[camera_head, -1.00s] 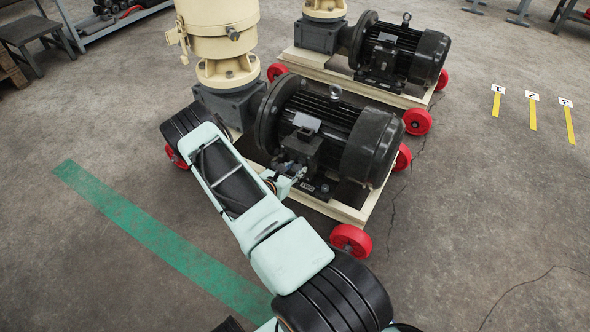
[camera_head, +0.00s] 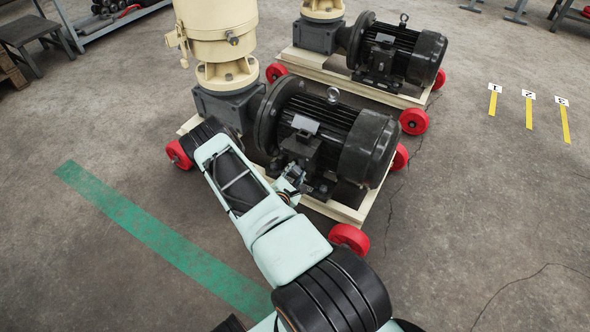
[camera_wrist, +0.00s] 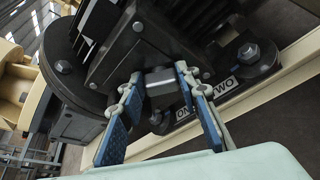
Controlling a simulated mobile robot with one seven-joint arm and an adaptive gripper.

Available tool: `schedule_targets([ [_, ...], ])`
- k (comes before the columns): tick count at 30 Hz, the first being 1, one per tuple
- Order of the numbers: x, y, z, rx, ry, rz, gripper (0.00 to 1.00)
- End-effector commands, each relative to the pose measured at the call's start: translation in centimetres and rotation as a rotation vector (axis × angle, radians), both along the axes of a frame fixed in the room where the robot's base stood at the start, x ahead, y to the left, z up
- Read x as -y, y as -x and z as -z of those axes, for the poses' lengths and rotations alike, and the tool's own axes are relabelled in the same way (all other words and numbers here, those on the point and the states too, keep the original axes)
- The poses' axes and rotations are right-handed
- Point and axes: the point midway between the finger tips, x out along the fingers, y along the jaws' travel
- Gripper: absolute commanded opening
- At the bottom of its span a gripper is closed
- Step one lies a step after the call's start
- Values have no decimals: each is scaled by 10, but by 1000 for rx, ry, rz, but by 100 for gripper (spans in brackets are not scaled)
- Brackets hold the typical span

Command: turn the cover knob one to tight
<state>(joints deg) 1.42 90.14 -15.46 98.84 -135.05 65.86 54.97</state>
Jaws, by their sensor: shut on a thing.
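In the wrist view my gripper (camera_wrist: 160,78) has its two blue-padded fingers on either side of a small grey block-shaped knob (camera_wrist: 160,90), and is shut on it. The knob sits at the dark box on the motor's side, beside a white label plate (camera_wrist: 222,88) reading ONE and TWO. ONE is nearest the knob, so I take it as cover knob one. A second knob is not clearly seen. In the head view my gripper (camera_head: 292,182) is at the near side of the black motor (camera_head: 330,135), below its dark box (camera_head: 299,150); the knob cannot be made out there.
The motor stands on a cream wheeled frame (camera_head: 335,210) with red wheels (camera_head: 349,238). A cream mill column (camera_head: 220,35) rises at its left. A second motor (camera_head: 400,55) stands behind. A green floor stripe (camera_head: 150,240) lies at the left; floor at the right is open.

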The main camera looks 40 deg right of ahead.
Motion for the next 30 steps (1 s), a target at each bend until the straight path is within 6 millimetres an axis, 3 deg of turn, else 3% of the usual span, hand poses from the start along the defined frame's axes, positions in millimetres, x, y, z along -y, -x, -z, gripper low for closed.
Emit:
schedule_targets([
  [18, 1, 5, 9, 536, -224, 0, 6],
  [30, 2, 6, 13, 803, -334, 1, 6],
])
